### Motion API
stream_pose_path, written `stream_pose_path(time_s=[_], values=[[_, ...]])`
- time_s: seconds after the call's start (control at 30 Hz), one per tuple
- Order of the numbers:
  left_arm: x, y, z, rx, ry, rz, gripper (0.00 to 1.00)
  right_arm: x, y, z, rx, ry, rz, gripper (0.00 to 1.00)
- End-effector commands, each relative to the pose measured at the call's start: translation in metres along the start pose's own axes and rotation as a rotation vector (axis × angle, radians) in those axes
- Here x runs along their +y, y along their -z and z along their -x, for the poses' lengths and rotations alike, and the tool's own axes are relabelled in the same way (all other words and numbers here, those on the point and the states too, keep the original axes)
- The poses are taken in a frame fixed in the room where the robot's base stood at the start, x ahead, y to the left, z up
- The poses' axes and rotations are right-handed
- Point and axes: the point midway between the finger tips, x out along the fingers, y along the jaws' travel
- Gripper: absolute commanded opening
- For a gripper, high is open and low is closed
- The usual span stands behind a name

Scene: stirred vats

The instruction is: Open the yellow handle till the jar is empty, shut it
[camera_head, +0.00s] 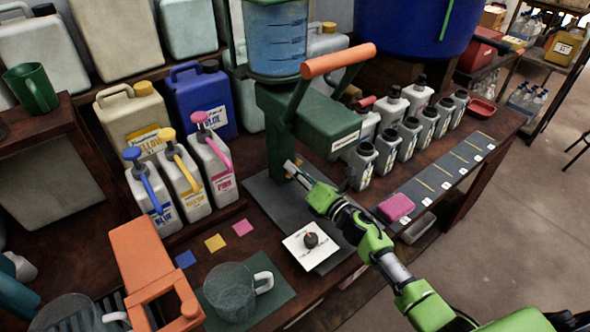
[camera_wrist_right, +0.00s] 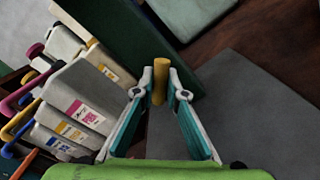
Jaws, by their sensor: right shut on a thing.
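The clear jar (camera_head: 276,45) with graduation marks and blue liquid stands atop the green machine (camera_head: 308,122), which has an orange-gripped lever (camera_head: 338,61). My right gripper (camera_head: 293,170) reaches in from the lower right to the machine's lower front. In the right wrist view, its fingertips are shut on the short yellow handle (camera_wrist_right: 160,84), which stands up between them beside a dark green surface. In the head view the gripper hides the handle. I cannot tell whether the valve is open. My left gripper is not clearly in view.
Pump bottles (camera_head: 186,186) stand left of the machine, grey bottles (camera_head: 408,136) right. A glass mug (camera_head: 232,293) and an orange tool (camera_head: 148,270) are in front. The floor at right is open.

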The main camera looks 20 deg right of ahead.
Motion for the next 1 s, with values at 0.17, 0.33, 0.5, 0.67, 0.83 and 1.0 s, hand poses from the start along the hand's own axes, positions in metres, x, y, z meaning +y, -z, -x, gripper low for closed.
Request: stream_pose_path(time_s=[0.17, 0.33, 0.5, 0.67, 0.83, 1.0], values=[[0.000, 0.002, 0.001, 0.002, 0.000, 0.000, 0.69, 0.001, -0.002, 0.000, -0.002, -0.002, -0.014, 0.00], [-0.001, 0.003, 0.002, 0.004, 0.001, 0.000, 0.69, 0.001, -0.003, 0.000, -0.003, -0.002, -0.072, 0.00], [-0.001, 0.004, 0.005, 0.005, 0.001, 0.000, 0.69, 0.001, -0.004, 0.000, -0.003, -0.001, -0.183, 0.00], [-0.001, 0.005, 0.008, 0.006, 0.001, 0.000, 0.69, 0.001, -0.004, 0.000, -0.004, -0.002, -0.325, 0.00], [-0.001, 0.005, 0.012, 0.006, 0.000, -0.001, 0.69, 0.001, -0.004, -0.001, -0.004, -0.002, -0.488, 0.00], [0.000, 0.006, 0.016, 0.006, 0.000, -0.001, 0.69, 0.000, -0.005, -0.001, -0.005, -0.002, -0.650, 0.00]])
